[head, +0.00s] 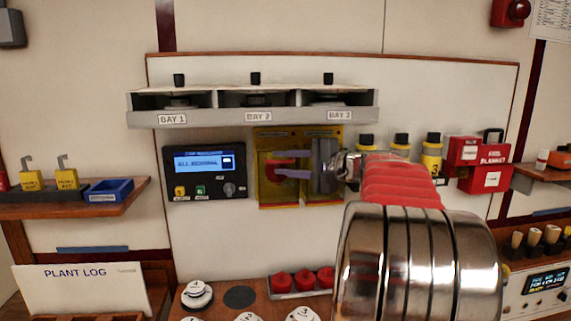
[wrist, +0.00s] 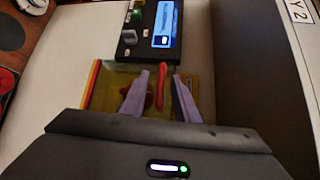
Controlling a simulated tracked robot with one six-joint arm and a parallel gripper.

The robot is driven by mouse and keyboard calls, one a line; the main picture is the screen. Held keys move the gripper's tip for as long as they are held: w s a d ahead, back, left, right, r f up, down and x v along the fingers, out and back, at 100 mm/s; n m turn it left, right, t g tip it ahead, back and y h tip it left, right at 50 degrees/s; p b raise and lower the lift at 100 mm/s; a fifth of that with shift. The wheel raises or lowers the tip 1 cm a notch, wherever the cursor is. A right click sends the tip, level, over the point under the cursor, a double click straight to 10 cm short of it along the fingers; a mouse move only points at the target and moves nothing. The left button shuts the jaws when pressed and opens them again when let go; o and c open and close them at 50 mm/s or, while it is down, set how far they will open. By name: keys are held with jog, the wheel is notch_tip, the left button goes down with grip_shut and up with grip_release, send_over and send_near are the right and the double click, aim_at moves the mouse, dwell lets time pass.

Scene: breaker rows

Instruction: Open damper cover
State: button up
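The damper cover (head: 264,192) is a see-through yellow panel in a yellow frame on the white wall board, right of the display unit. It looks closed, and a red part shows behind it. In the wrist view, the cover (wrist: 108,92) lies beyond my fingers. My gripper (head: 279,174) is in front of it. In the wrist view, the fingers of my gripper (wrist: 160,76) stand apart, with an upright red bar (wrist: 161,88) seen between them. I cannot tell whether they touch the bar. My gripper and arm hide the right part of the panel.
A display unit (head: 205,172) with buttons and a knob sits close left of the cover. A bay shelf (head: 252,119) juts out above. Red knobs (head: 303,281) and white discs are on the ledge below. Yellow-and-black bottles (head: 431,152) stand at the right.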

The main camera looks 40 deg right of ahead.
jog(key=shift+w, duration=0.15)
grip_shut()
jog(key=shift+f, duration=0.1)
dwell(1.4)
